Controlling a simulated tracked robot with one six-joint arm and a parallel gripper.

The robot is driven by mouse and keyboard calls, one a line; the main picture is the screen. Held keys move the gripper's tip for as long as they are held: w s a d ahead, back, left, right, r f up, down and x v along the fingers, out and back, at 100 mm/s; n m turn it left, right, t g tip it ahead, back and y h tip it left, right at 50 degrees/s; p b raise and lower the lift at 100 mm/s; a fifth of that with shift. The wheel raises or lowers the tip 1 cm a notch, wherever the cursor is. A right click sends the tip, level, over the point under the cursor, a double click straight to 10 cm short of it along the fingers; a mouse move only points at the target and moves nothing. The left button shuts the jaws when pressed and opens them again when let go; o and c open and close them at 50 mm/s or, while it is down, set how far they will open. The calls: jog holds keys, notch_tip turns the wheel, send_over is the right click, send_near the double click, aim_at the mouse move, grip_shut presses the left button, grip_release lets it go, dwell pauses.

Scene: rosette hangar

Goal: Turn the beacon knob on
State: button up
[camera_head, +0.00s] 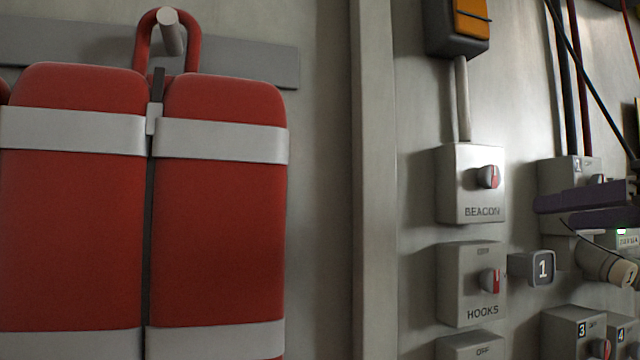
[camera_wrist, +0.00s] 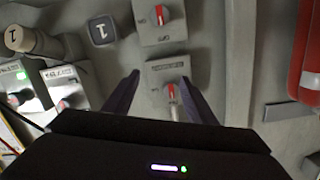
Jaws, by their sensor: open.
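The beacon box (camera_head: 456,190) is a grey wall box labelled BEACON, with a round knob (camera_head: 488,177) bearing a red mark. A pipe joins it to a dark lamp housing with an orange front (camera_head: 471,18) above. My gripper (camera_head: 556,211) has two purple fingers, open and empty, right of the box in the head view and apart from the knob. The wrist view looks upside down. There the beacon knob (camera_wrist: 172,94) appears between the spread fingers, nearer the right one, and lies beyond them. Part of the box is hidden by the gripper body.
The HOOKS box (camera_head: 465,285) with a similar knob sits just below. A grey block marked 1 (camera_head: 532,268) sticks out beside it. More switch boxes, cables and a cylindrical fitting (camera_head: 605,265) crowd the right. Red strapped packs (camera_head: 222,220) hang at left.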

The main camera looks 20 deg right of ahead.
aim_at(494, 178)
jog(key=s+a+r+n+t, duration=0.1)
jog(key=s+r, duration=0.2)
jog(key=r, duration=0.2)
jog(key=shift+a+r+n, duration=0.2)
jog(key=shift+r+n, duration=0.05)
jog(key=shift+n, duration=0.05)
jog(key=shift+w, duration=0.1)
jog(key=shift+w+a, duration=0.15)
jog(key=shift+w, duration=3.25)
jog(key=shift+w+a, duration=0.1)
jog(key=shift+w, duration=3.25)
jog(key=shift+c, duration=0.5)
